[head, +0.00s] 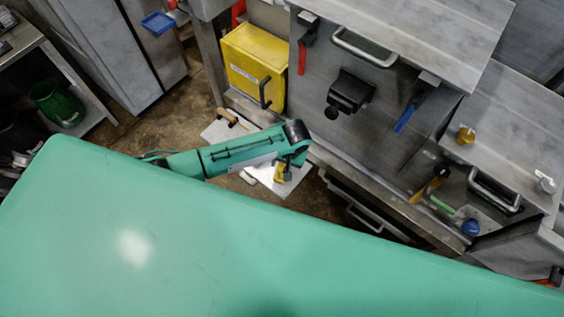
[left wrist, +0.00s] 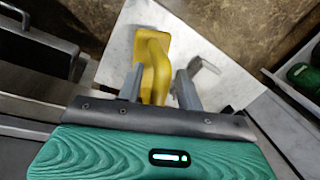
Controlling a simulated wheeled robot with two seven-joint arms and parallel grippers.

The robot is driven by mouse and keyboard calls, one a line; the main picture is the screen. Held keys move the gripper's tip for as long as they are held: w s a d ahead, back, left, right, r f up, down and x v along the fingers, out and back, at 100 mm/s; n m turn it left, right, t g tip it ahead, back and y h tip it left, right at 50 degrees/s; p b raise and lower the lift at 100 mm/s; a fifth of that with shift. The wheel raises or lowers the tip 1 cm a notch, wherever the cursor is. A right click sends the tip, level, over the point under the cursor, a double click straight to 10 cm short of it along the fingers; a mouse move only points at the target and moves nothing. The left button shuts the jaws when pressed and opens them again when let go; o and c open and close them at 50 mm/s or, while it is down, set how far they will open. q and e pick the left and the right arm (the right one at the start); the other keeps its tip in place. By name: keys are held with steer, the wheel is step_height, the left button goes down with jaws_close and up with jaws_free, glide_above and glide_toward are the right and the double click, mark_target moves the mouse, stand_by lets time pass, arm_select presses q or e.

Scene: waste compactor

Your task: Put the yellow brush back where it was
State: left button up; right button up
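My left gripper (head: 287,166) hangs over a white board on the floor, in front of the grey metal machine. The yellow brush (head: 281,174) is at its fingers. In the left wrist view the yellow brush (left wrist: 153,62) lies between the two fingers of my left gripper (left wrist: 159,84), which appear shut on its handle. Its wider yellow end points away from the palm. The lower end of the handle is hidden close to the palm. My right gripper is in neither view.
The grey machine (head: 390,115) has handles and colored knobs. A yellow bin (head: 255,62) stands left of it. The white board (head: 290,182) on the floor holds a brown-handled item (head: 230,117). A green bucket (head: 57,102) is at the left. Brown floor (head: 165,130) is clear.

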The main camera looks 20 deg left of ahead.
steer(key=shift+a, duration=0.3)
